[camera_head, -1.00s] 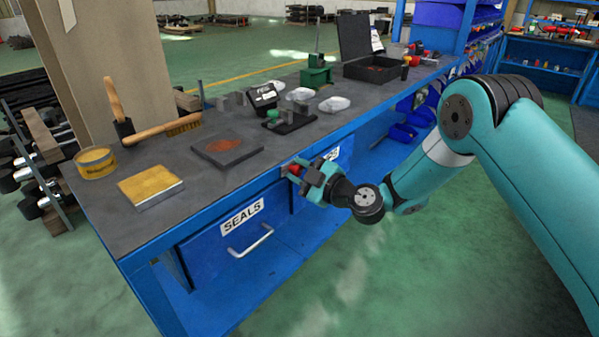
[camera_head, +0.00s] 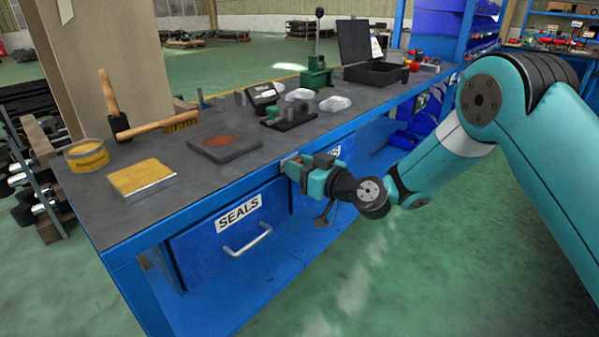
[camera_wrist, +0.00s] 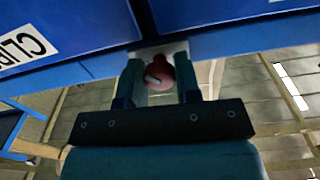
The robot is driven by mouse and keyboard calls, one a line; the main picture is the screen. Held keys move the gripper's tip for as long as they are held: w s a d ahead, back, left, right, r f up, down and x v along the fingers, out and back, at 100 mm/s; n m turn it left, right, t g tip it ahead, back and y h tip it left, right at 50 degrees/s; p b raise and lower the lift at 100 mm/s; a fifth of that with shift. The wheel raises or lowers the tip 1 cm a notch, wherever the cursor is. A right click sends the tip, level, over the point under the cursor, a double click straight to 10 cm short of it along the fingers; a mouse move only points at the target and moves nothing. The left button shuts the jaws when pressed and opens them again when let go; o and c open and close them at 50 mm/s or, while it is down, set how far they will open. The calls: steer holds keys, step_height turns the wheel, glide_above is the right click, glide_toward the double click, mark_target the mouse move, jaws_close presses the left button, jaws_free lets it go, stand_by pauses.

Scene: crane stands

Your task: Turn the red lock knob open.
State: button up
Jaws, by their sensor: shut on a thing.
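The red lock knob (camera_wrist: 157,74) sits on a light metal plate (camera_wrist: 174,50) on the blue bench front. A pale slanted mark shows on its face. In the wrist view, my gripper (camera_wrist: 160,80) has one finger on each side of the knob and is shut on it. In the head view, my gripper (camera_head: 297,170) is at the bench front edge, between the drawers. The knob is mostly hidden there by my gripper.
The SEALS drawer (camera_head: 222,235) with its handle is left of my gripper. The CLIPS label (camera_wrist: 27,47) shows in the wrist view. The bench top (camera_head: 95,205) carries a brush (camera_head: 160,127), a tin (camera_head: 86,155) and a dark plate (camera_head: 225,148). The floor in front is clear.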

steer(key=m, duration=0.3)
steer(key=shift+m, duration=0.4)
steer(key=m, duration=0.3)
steer(key=shift+m, duration=0.3)
steer(key=m, duration=0.3)
steer(key=shift+m+p, duration=0.4)
steer(key=m+p, duration=0.1)
steer(key=m, duration=0.2)
steer(key=shift+m, duration=0.3)
steer(key=m+p, duration=0.3)
steer(key=m, duration=0.3)
steer(key=m+p, duration=0.3)
steer(key=m, duration=0.2)
steer(key=shift+m, duration=0.3)
steer(key=shift+f, duration=0.1)
steer(key=o, duration=0.9)
steer(key=shift+d, duration=0.15)
